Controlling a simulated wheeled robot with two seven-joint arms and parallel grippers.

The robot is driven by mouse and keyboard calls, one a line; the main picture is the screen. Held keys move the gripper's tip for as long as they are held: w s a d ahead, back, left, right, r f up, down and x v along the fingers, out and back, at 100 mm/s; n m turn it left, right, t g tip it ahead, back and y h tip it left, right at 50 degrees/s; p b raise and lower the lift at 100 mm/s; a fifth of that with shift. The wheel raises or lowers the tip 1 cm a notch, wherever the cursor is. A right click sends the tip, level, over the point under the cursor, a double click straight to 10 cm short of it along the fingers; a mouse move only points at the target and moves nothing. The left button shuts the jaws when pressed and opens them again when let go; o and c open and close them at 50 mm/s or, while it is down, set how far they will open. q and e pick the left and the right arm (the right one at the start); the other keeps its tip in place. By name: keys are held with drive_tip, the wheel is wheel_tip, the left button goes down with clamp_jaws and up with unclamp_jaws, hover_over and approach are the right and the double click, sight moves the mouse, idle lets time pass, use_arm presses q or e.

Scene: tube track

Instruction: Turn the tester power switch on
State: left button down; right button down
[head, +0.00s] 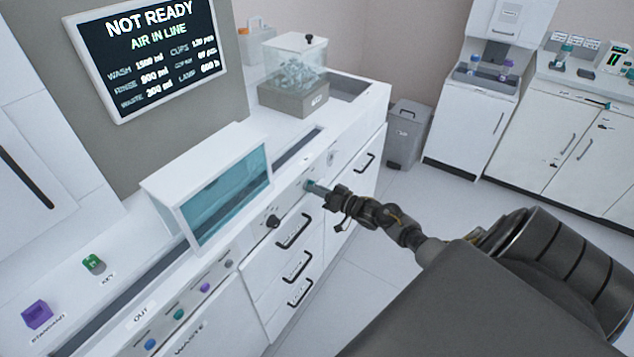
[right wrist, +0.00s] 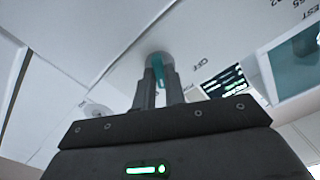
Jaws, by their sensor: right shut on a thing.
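The tester is the white bench machine with a teal-windowed box (head: 225,200) on top. The power switch (right wrist: 158,66) has a teal handle on a round grey base on the front panel. My right gripper (head: 314,187) is at that panel, and its two fingers close on the teal handle, as the right wrist view also shows (right wrist: 160,88). A label reading "OFF" is beside the switch in the right wrist view. The fingers hide part of the handle, so I cannot tell its exact setting. My left gripper is not in view.
A black knob (head: 272,221) is on the panel left of my right gripper. Drawers with black handles (head: 294,232) lie below. The wall screen (head: 148,52) reads "NOT READY, AIR IN LINE". A grey bin (head: 408,135) stands beyond the bench. The floor on the right is clear.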

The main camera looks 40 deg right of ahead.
drive_tip(key=shift+m+p, duration=0.5)
drive_tip(key=shift+m, duration=1.1)
drive_tip(key=c, duration=1.5)
unclamp_jaws()
drive_tip(key=shift+o, duration=0.2)
drive_tip(key=b+v, duration=0.1)
drive_tip(key=v, duration=1)
drive_tip(key=shift+w, duration=0.1)
